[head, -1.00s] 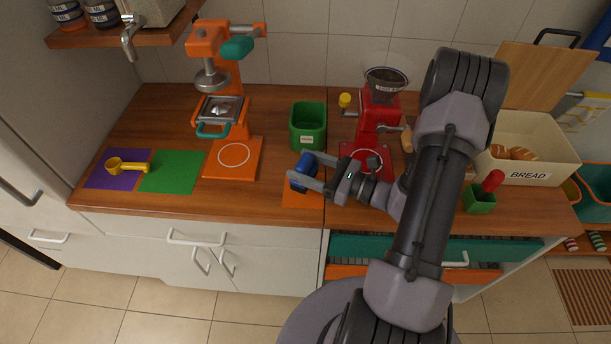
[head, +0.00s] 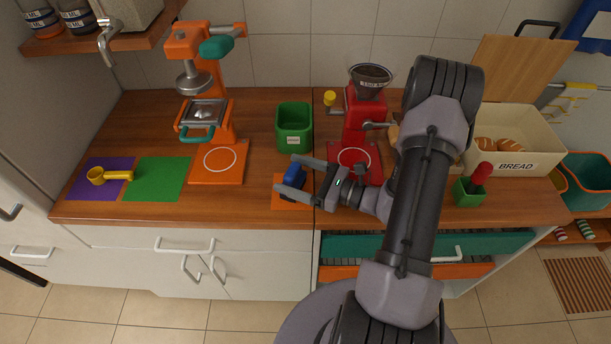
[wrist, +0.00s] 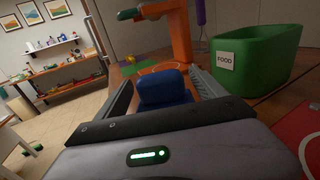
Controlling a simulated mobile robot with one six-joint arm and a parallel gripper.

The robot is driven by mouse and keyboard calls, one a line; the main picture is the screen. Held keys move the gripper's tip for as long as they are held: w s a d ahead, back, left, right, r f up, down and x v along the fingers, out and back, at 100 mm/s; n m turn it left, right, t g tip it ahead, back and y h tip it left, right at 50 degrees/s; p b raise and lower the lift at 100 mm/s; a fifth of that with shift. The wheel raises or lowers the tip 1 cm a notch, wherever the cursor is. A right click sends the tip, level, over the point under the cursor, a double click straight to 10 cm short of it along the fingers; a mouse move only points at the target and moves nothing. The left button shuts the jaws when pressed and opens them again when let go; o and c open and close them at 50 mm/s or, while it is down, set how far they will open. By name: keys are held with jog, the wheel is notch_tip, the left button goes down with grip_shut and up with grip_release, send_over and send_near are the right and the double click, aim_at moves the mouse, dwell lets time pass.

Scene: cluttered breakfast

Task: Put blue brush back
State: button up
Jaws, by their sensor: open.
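A blue object (head: 293,176), which I take for the blue brush, stands at the orange mat (head: 282,205) near the counter's front edge. Its lower part is partly hidden by a finger. My gripper (head: 285,174) is open, with one finger on each side of it. In the wrist view, the blue top (wrist: 165,88) sits between the two spread fingers, with a gap visible on the left side. Whether the right finger touches it I cannot tell.
A green bin (head: 294,128) labelled FOOD (wrist: 227,60) stands behind. The red grinder (head: 355,160) is close on the right, the orange coffee press (head: 218,165) on the left. A green holder (head: 468,194) with a red-handled item and a bread box (head: 515,167) stand farther right.

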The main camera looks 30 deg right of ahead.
jog(key=p+v, duration=0.2)
jog(key=v, duration=1)
jog(key=s+a+r+n+g, duration=0.1)
jog(key=a+r+n+g, duration=0.5)
jog(key=a+n+g, duration=0.15)
jog(key=a+r+n+g, duration=0.6)
jog(key=a+n, duration=0.1)
jog(key=a, duration=0.2)
jog(key=s+a+r+n+t+h, duration=0.4)
jog(key=s+a+r+n+h, duration=0.2)
jog(key=r+n+h, duration=0.2)
jog(key=shift+a+r+n, duration=0.2)
jog(key=shift+r+n, duration=0.75)
jog(key=shift+n, duration=0.2)
